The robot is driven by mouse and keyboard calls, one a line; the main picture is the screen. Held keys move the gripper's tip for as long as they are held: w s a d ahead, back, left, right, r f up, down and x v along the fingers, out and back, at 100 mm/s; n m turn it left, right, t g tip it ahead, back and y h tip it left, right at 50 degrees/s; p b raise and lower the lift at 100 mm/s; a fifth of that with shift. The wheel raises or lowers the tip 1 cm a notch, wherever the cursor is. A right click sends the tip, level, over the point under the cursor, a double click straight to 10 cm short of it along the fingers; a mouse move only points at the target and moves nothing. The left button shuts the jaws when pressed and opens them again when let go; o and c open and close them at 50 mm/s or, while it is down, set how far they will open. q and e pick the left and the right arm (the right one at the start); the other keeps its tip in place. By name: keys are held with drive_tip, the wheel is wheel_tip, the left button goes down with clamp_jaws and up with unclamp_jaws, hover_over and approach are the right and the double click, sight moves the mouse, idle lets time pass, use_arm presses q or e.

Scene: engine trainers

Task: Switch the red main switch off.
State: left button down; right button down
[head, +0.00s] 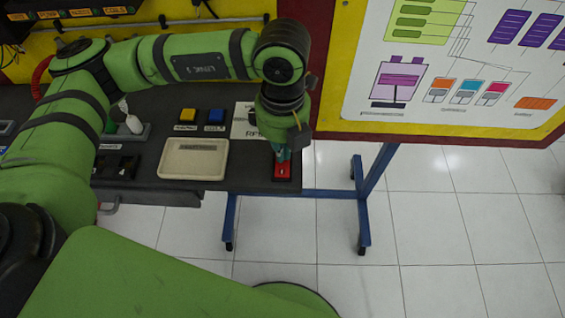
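The red main switch (284,173) sits at the right front corner of the dark panel shelf, with a small light mark on its face. My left gripper (283,157) points down right at the switch's back edge, its fingertips over or against it. I cannot tell whether they touch it. The fingers look close together, but they are small and partly hidden by the wrist, so open or shut is unclear. The switch's back part is covered by the fingertips. My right gripper is not in view.
A cream tray (194,177) lies left of the switch. Yellow (187,115) and blue (216,116) buttons sit behind it, and a white-knobbed lever (133,123) stands further left. A yellow-framed diagram board (440,129) rises behind at right. The tiled floor is open to the right.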

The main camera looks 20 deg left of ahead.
use_arm(q)
drive_tip(key=shift+f, duration=0.25)
drive_tip(key=shift+r+p, duration=1.55)
drive_tip(key=shift+r, duration=2.05)
